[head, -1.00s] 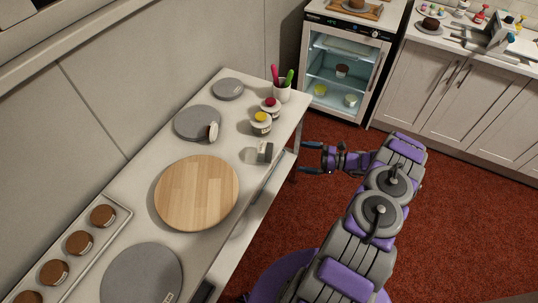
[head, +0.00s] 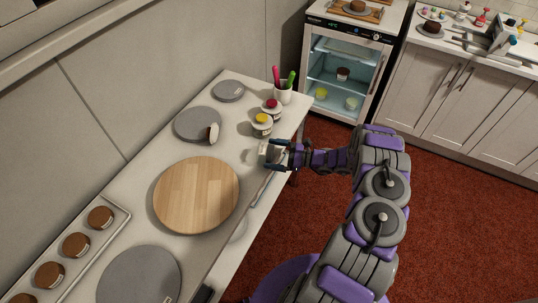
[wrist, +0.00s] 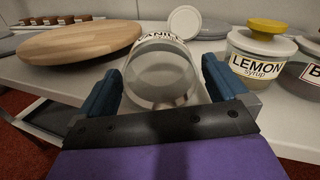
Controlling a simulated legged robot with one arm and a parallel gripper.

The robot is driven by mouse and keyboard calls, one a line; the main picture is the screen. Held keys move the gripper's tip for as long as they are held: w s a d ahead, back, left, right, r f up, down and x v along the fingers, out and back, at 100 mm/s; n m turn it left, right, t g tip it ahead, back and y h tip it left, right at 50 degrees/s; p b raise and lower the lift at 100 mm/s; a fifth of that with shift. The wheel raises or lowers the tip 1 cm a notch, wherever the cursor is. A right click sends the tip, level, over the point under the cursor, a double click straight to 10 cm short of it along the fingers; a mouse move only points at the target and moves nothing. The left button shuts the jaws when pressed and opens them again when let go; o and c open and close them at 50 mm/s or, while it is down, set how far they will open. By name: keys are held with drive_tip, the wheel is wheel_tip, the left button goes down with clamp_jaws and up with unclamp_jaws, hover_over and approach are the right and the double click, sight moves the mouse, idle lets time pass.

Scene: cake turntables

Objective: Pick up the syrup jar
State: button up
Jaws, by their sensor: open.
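A clear glass jar (wrist: 165,72) with a partly hidden label starting "VANI" or similar sits between my fingers in the wrist view. Its round end faces me, so it looks tipped on its side. In the head view the jar (head: 263,151) is at the counter's right edge, partly covered by my gripper (head: 276,153). My gripper is open, with one blue finger on each side of the jar in the wrist view (wrist: 160,88). I cannot tell whether the fingers touch it. A yellow-topped lemon syrup jar (head: 262,124) stands upright just beyond; it also shows in the wrist view (wrist: 258,65).
A red-topped jar (head: 271,109) and a cup of utensils (head: 283,94) stand behind the lemon jar. A white disc (head: 213,133) leans at a grey turntable (head: 193,122). A wooden turntable (head: 196,195) lies left of the gripper. A cake tray (head: 120,226) is at the lower left.

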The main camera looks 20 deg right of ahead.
sight(261, 152)
drive_tip(key=x, duration=0.5)
drive_tip(key=shift+b, duration=0.3)
drive_tip(key=shift+c, duration=0.5)
drive_tip(key=c, duration=0.9)
